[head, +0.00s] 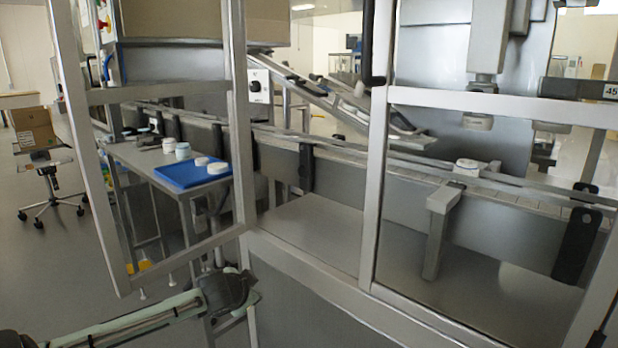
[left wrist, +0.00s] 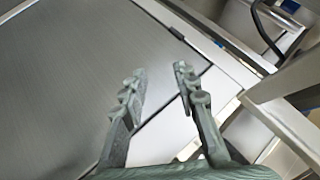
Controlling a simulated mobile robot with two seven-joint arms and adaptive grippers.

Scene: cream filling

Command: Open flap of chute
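A sloping metal chute (head: 318,95) runs down from left to right behind the glazed frame in the head view. I cannot tell which part of it is the flap. My left gripper (head: 245,292) is at the lower left, in front of the frame, far from that chute in the picture. In the left wrist view my left gripper (left wrist: 161,78) has its two fingers apart with nothing between them. Behind them is a smooth grey metal panel (left wrist: 65,65) with a dark seam; I cannot tell whether it belongs to the chute. My right gripper is not in view.
A frame door (head: 108,200) stands swung open at the left. A conveyor (head: 400,180) with a white jar (head: 467,165) runs behind the frame. A blue tray (head: 190,178) with jars lies on a side table. A metal rail (left wrist: 285,78) is at the right in the wrist view.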

